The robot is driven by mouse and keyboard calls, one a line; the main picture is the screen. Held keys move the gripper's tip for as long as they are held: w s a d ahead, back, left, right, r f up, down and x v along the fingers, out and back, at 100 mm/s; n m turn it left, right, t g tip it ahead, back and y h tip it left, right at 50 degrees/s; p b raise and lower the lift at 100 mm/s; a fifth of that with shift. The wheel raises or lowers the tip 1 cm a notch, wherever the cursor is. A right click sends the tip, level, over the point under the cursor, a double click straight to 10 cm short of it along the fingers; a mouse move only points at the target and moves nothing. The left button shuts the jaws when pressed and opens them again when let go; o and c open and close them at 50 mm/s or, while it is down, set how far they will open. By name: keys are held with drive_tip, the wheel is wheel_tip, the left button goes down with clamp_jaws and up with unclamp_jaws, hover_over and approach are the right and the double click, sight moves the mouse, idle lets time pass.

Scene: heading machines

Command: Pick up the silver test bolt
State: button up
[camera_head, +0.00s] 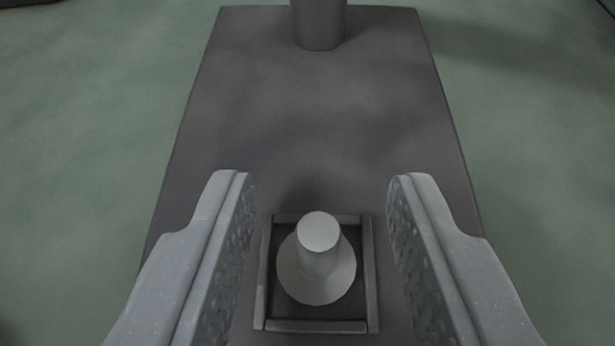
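The silver test bolt (318,262) stands upright in the head camera view, its round shaft pointing up from a wide round flange. It sits inside a shallow square frame (266,272) on a dark grey plate. My gripper (318,195) is open, with one finger on the left of the bolt and one on the right. Clear gaps show between the bolt and both fingers, and nothing is held. How high the fingertips are relative to the bolt cannot be told.
The dark grey plate (310,125) reaches away from the bolt and is bare in the middle. A grey cylindrical post (319,22) stands at its far end, cut off by the top edge. Green floor (80,140) lies on both sides, with no objects close by.

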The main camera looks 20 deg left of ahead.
drive_tip(key=x, duration=0.3)
drive_tip(key=shift+s, duration=0.1)
clamp_jaws()
drive_tip(key=shift+r, duration=0.1)
